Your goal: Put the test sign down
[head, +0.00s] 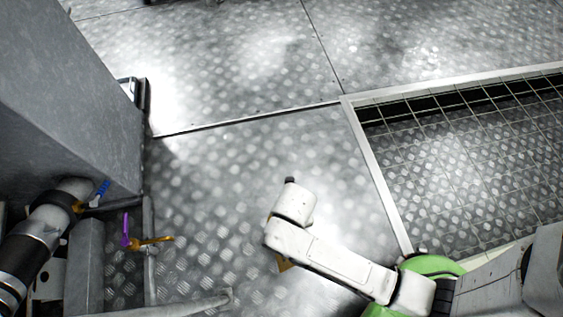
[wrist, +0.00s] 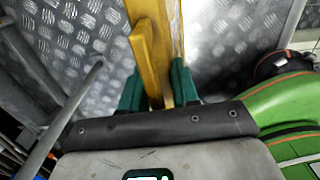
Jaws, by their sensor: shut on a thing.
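The yellow test sign (wrist: 146,50) stands between the two teal fingers of my gripper (wrist: 157,90) in the wrist view. The fingers are shut on it, and it reaches up out of the top of the picture. Its face and any lettering cannot be read from this angle. In the head view only a small yellow corner of the sign (head: 284,266) shows beside my white arm, which hides my gripper and the rest of the sign. I cannot tell whether the sign touches the floor.
Checker-plate floor (head: 240,165) is clear ahead and to the left of my arm. A barred grating (head: 470,165) in a raised frame lies at right. A grey cabinet (head: 75,90) stands at left, with a pipe (head: 45,235) and purple-orange valve handles (head: 146,241) below it.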

